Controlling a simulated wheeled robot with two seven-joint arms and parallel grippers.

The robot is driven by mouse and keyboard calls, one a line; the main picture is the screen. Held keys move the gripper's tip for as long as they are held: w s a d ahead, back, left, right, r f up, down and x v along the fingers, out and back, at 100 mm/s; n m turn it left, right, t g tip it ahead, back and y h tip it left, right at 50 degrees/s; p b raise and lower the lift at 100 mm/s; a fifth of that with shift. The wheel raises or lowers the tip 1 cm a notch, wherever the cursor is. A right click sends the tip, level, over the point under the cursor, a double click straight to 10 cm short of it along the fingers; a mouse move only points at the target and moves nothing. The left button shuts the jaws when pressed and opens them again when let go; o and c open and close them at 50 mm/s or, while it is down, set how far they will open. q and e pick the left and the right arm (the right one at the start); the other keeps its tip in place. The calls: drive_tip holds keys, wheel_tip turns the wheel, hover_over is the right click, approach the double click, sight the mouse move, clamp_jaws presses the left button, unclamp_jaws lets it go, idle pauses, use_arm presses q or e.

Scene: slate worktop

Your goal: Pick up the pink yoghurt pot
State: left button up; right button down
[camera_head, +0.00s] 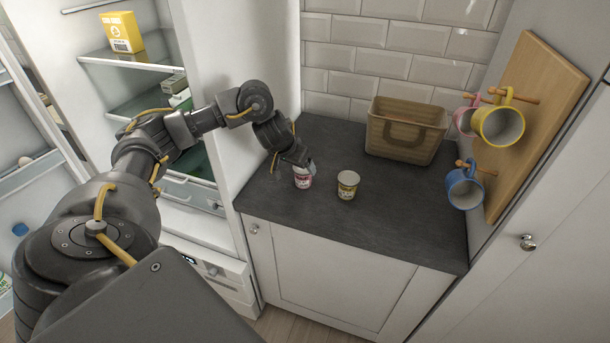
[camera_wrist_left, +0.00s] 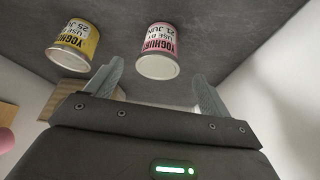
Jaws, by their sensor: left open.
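The pink yoghurt pot (camera_head: 303,181) stands upright on the slate worktop, partly hidden by my left gripper in the head view. In the left wrist view the pink pot (camera_wrist_left: 159,52) shows its "YOGHURT" label and lies ahead of the gap between the fingers. My left gripper (camera_wrist_left: 158,88) is open and empty, with its two grey fingers apart. In the head view the left gripper (camera_head: 308,168) is right by the pot's top. I cannot tell whether it touches. My right gripper is in neither view.
A yellow yoghurt pot (camera_head: 348,185) stands just right of the pink one, and shows in the wrist view (camera_wrist_left: 74,45). A brown basket (camera_head: 405,130) stands at the back. Mugs hang on a wooden board (camera_head: 535,115) at the right. An open fridge (camera_head: 215,60) borders the left.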

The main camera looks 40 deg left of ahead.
use_arm(q)
drive_tip(key=x, duration=0.3)
drive_tip(key=shift+w+f, duration=0.1)
drive_tip(key=shift+w, duration=0.1)
drive_tip(key=x, duration=0.5)
drive_tip(key=shift+w+d+p, duration=0.1)
drive_tip(key=shift+p, duration=0.2)
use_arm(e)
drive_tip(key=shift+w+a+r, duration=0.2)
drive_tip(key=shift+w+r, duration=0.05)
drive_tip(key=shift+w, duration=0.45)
use_arm(q)
drive_tip(key=shift+c, duration=0.4)
drive_tip(key=c, duration=1.1)
drive_tip(key=shift+o, duration=0.2)
